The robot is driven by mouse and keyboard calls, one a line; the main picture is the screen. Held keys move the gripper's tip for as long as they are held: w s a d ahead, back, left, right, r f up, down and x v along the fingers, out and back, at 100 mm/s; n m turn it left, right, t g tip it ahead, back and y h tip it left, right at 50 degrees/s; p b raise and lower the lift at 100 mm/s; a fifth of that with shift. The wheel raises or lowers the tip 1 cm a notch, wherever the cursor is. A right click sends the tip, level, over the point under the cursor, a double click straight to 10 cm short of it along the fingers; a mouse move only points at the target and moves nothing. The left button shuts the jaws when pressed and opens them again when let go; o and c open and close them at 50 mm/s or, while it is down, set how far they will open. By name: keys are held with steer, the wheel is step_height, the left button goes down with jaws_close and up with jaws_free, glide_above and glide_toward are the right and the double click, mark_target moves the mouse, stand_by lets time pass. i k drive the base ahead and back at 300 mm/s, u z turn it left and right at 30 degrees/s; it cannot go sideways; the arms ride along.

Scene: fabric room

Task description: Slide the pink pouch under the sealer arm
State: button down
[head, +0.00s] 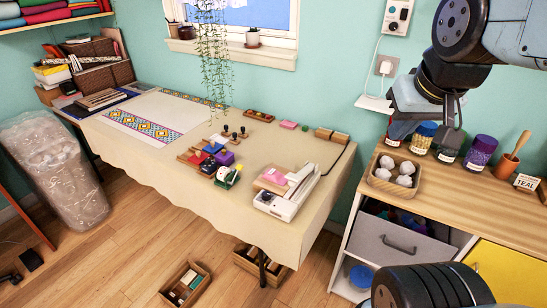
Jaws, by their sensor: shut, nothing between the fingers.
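The pink pouch (275,175) lies on a small pale board at the back left side of the white sealer (284,203). The sealer stands near the right end of the cream-covered table, its long arm (303,186) slanting up to the right. From this distance I cannot tell whether any of the pouch is under the arm. My gripper (452,115) hangs at the upper right, above the wooden cabinet and far from the pouch. It is shut and empty, and its fingertips are small and dark in this view.
A tray of colourful items (212,160) sits left of the sealer. Wooden rolls (332,135) and a pink block (288,125) lie behind it. An open box (185,284) is on the floor.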

mark_target(272, 175)
steer(key=u, duration=0.85)
steer(key=i, duration=0.15)
steer(key=z, duration=2.95)
steer(key=k, duration=1.05)
steer(key=u, duration=1.55)
steer(key=i, duration=1)
steer(key=u, duration=0.15)
